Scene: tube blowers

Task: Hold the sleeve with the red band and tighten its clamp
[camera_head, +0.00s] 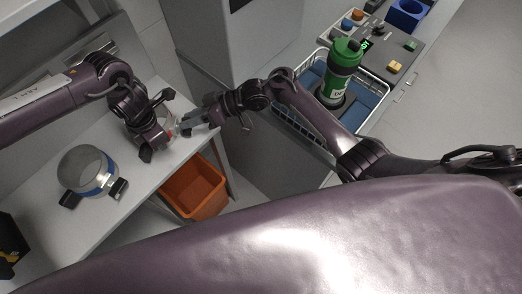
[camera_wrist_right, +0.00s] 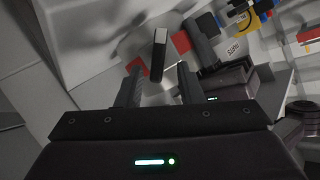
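The sleeve with the red band (camera_head: 170,121) stands on the white bench in the head view, mostly hidden by my left gripper (camera_head: 157,127). The left fingers are spread around it; I cannot tell whether they press on it. Red patches of the band (camera_wrist_right: 181,42) show in the right wrist view beside a dark left finger. My right gripper (camera_head: 187,124) comes in from the right, close to the sleeve. In the right wrist view its fingers (camera_wrist_right: 159,87) are apart, with a dark, pale-edged piece (camera_wrist_right: 158,55), perhaps part of the clamp, ahead of the gap and apparently not gripped.
A sleeve with a blue band (camera_head: 91,187) and dark clamp parts stands on the bench (camera_head: 135,205) at left. An orange bin (camera_head: 196,187) is below the bench edge.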

